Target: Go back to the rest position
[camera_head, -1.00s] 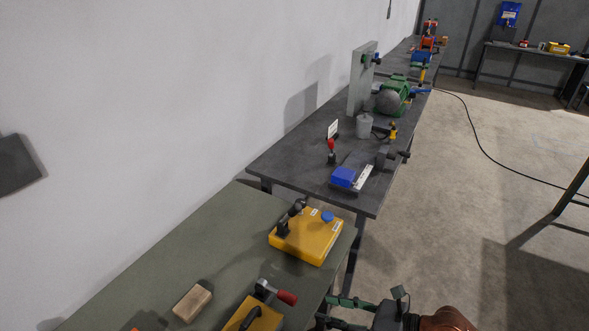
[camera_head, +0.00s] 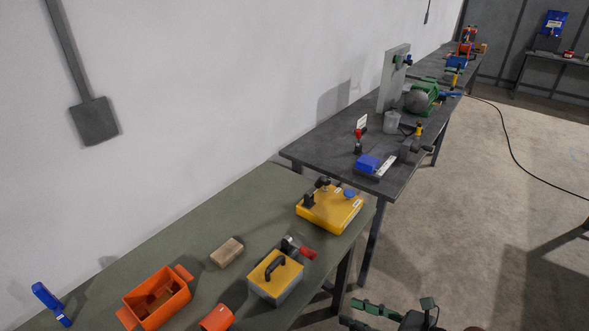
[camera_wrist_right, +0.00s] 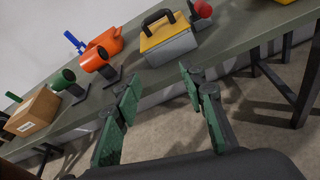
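My right gripper (camera_head: 385,314) shows at the bottom edge of the head view, off the front of the green-topped table (camera_head: 195,262) and over the floor. In the right wrist view its green fingers (camera_wrist_right: 165,110) are spread apart with nothing between them. The gripper is apart from the table and everything on it. My left gripper is not in the head view.
The table bears an orange bin (camera_head: 157,298), a tan block (camera_head: 227,252), a grey-yellow box (camera_head: 275,276) and a yellow case (camera_head: 330,208). A cardboard box (camera_wrist_right: 32,112) shows in the wrist view. A dark workbench (camera_head: 335,150) stands beyond.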

